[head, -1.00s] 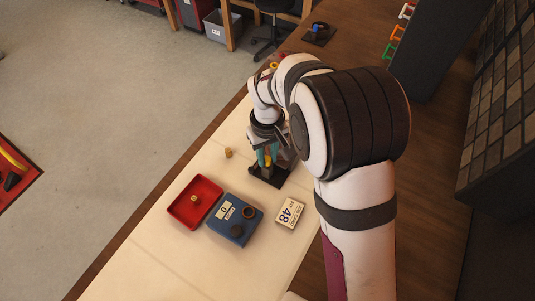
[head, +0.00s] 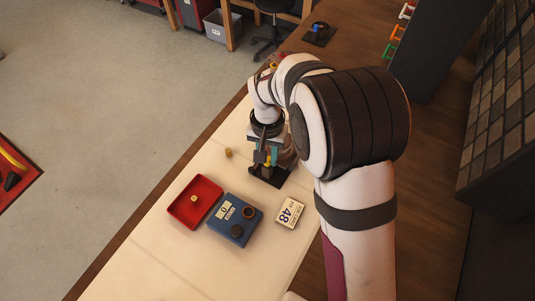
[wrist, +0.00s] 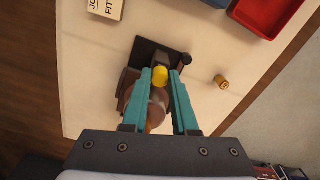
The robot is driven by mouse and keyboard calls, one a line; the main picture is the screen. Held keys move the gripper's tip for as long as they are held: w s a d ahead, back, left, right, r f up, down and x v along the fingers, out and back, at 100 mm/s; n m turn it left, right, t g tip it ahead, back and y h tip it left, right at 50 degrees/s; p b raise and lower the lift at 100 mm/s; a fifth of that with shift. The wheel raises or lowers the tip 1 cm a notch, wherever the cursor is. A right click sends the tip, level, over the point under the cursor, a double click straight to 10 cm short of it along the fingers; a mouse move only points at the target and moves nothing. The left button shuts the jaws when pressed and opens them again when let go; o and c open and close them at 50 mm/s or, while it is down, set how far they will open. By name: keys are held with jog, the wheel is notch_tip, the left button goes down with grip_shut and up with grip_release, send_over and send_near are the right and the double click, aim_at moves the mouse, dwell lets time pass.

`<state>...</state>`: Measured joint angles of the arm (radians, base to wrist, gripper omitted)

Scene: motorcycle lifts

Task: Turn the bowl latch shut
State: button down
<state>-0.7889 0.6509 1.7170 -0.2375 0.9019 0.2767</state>
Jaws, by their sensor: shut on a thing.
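A dark device on a black base plate (head: 266,177) stands on the pale bench mat, under the end of my arm. In the wrist view its black plate (wrist: 146,50) shows with a brown rounded body, the bowl (wrist: 150,104), and a yellow latch knob (wrist: 160,77). My gripper (wrist: 161,76) has its teal fingers on both sides of the yellow knob, shut on it. The brown body lies below, between the fingers. In the head view my gripper (head: 268,160) and wrist hide most of the device.
A small brass cylinder (head: 228,153) stands left of the device. The near mat is clear.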

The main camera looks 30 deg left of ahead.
dwell(0.3)
jog(key=c, duration=1)
grip_release()
notch_tip(320, 180, up, 16)
jog(key=shift+f, duration=0.1)
